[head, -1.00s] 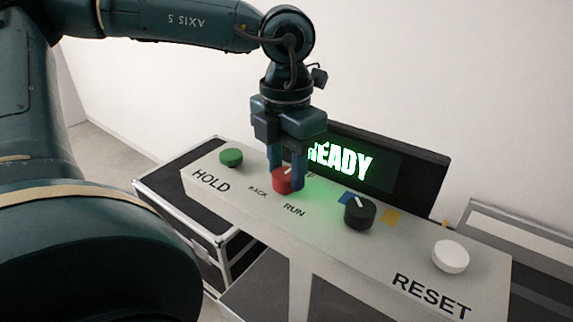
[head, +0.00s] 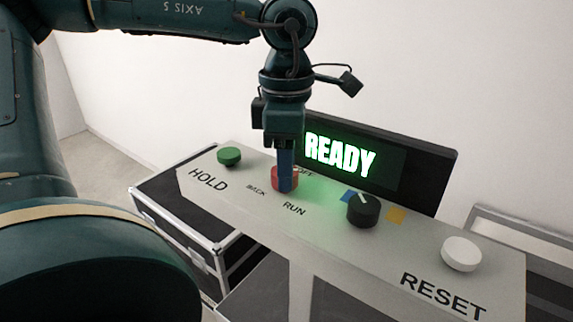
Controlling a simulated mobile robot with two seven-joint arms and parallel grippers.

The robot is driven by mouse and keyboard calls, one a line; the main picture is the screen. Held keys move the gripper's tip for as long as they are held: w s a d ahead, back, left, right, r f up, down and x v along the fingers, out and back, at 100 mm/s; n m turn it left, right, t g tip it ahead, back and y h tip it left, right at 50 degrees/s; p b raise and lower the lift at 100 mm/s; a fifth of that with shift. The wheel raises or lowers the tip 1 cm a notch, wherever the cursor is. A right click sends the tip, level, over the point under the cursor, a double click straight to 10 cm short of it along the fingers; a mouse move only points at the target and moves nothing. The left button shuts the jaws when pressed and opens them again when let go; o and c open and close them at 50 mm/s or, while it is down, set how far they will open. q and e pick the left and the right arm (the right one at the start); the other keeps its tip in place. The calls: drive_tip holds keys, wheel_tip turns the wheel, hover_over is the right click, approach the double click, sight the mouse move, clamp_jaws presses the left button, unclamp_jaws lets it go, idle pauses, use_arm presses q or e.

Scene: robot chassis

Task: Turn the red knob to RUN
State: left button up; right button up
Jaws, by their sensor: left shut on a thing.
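The red knob (head: 275,181) sits on the light grey panel, with the labels BACK and RUN in front of it and another label behind it, partly covered. My left gripper (head: 286,180) points down from above and is shut on the red knob. Its near finger covers the middle of the knob, so I cannot tell where the knob's pointer mark faces. The RUN label (head: 294,209) is just in front and to the right of the knob. My right gripper is not in view.
A green button (head: 229,156) by HOLD is on the left. A black knob (head: 363,210) between blue and yellow marks and a white button (head: 461,254) by RESET are on the right. A lit READY display (head: 340,156) stands behind. A black case (head: 180,208) is at the left.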

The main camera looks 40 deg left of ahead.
use_arm(q)
drive_tip(key=shift+m, duration=1.2)
drive_tip(key=o, duration=1)
wheel_tip(320, 180, up, 13)
drive_tip(key=shift+r+p, duration=0.1)
drive_tip(key=shift+p, duration=0.35)
